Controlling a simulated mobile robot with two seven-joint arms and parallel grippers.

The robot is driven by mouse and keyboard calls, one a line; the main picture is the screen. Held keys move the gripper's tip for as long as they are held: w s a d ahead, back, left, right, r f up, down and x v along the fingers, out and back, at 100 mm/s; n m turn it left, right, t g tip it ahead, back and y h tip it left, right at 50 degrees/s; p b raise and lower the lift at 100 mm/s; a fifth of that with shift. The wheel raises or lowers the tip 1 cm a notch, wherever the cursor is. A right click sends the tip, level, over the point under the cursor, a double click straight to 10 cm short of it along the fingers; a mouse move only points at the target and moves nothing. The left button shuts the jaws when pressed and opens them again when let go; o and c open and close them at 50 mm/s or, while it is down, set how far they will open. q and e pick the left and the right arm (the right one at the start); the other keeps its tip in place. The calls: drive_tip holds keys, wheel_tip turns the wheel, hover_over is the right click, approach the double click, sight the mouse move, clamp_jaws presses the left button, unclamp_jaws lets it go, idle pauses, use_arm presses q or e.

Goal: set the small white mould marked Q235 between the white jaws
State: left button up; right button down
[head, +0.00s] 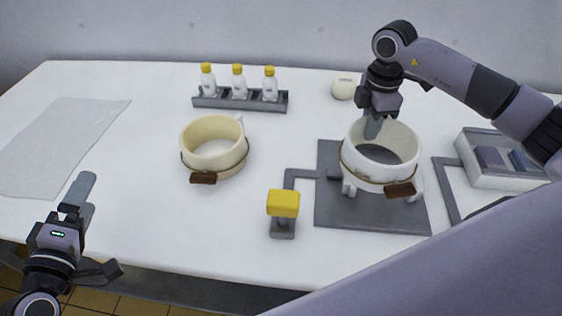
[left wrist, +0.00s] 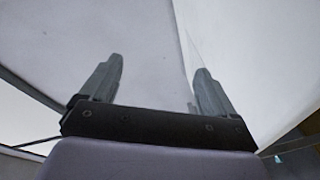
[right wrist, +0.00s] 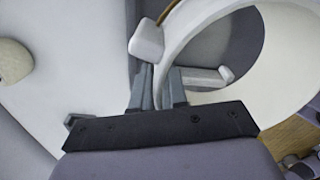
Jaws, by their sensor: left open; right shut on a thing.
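A white ring-shaped mould (head: 366,172) with a dark band and brown tag is over the grey plate on the right; its marking is not readable. My right gripper (head: 373,128) is shut on its far-left rim. White jaws (head: 415,187) show beside and below the mould; two jaw pieces (right wrist: 147,42) also show in the right wrist view, near the fingers and the mould wall (right wrist: 286,60). I cannot tell whether the mould rests on the plate (head: 370,217). My left gripper (head: 82,202) is open and empty over the table's front left.
A creamier ring mould (head: 213,133) stands left of centre. Behind are a rack (head: 240,104) of bottles and a round cream object (head: 343,89). A tray (head: 500,180) is at right; a pale sheet (head: 60,140) lies left.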

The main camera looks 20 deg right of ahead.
use_arm(q)
drive_tip(key=w+d+r+m+g+h, duration=0.1)
drive_tip(key=d+r+g+h, duration=0.15)
drive_tip(key=d, duration=0.35)
drive_tip(key=w+d+r+m+g+h, duration=0.1)
drive_tip(key=d+r+h, duration=0.15)
drive_tip(key=d, duration=0.45)
wheel_tip(320, 180, up, 7)
drive_tip(key=m+g, duration=1)
drive_tip(key=g, duration=0.2)
hover_over(283, 199)
drive_tip(key=w+d, duration=0.1)
drive_tip(key=s+a+m+t+y, duration=0.2)
drive_tip(key=s+a+m+y, duration=0.15)
drive_tip(key=y, duration=0.55)
drive_tip(key=shift+n, duration=0.45)
drive_tip(key=x, duration=0.8)
drive_tip(key=d+x, duration=0.1)
drive_tip(key=x, duration=0.3)
drive_tip(key=shift+s+f, duration=0.15)
drive_tip(key=shift+s, duration=0.2)
